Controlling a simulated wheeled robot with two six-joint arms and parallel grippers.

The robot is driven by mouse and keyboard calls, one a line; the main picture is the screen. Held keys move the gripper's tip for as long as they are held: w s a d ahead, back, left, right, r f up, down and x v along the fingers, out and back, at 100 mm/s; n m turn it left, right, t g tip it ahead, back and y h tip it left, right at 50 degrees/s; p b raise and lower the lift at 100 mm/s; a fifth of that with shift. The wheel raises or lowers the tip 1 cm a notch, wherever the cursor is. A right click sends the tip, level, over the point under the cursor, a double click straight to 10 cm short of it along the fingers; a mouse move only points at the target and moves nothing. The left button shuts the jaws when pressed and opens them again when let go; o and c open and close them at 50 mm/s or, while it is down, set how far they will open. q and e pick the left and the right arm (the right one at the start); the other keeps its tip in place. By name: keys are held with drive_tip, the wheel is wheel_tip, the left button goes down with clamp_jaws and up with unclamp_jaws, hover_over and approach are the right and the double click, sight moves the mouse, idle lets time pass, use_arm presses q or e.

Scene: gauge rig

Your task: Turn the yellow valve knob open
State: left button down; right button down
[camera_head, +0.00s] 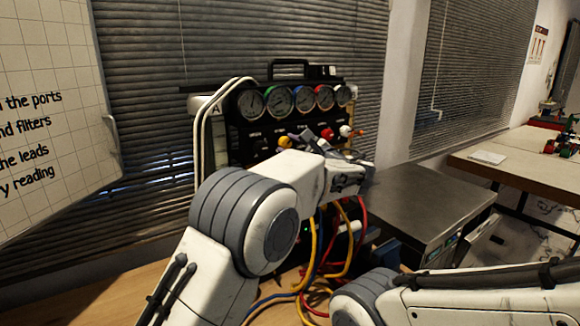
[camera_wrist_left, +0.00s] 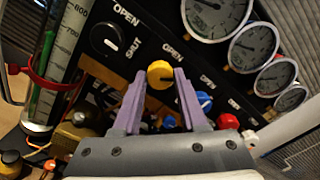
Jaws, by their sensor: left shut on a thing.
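The yellow valve knob (camera_wrist_left: 160,72) sits between the two purple fingertips of my left gripper (camera_wrist_left: 160,79) in the left wrist view. The gripper is shut on the knob, one finger on each side. My right gripper is out of view.
A black knob (camera_wrist_left: 109,40), a blue knob (camera_wrist_left: 203,101) and a red knob (camera_wrist_left: 228,121) flank the yellow one. Several round gauges (camera_head: 277,101) line the panel above. Coloured hoses (camera_head: 316,245) hang below. A metal-topped box (camera_head: 430,205) stands to the right.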

use_arm(q)
drive_tip(key=n+b, duration=0.5)
drive_tip(key=b, duration=0.2)
drive_tip(key=shift+f+n, duration=0.35)
drive_tip(key=shift+n, duration=0.05)
drive_tip(key=shift+r+n+b, duration=0.1)
drive_tip(key=shift+n+b, duration=0.95)
drive_tip(key=shift+n, duration=0.15)
drive_tip(key=shift+r+n+b, duration=0.1)
drive_tip(key=shift+n+b, duration=0.8)
drive_tip(key=shift+n, duration=0.5)
drive_tip(key=shift+c, duration=2.2)
unclamp_jaws()
drive_tip(key=shift+r, duration=0.1)
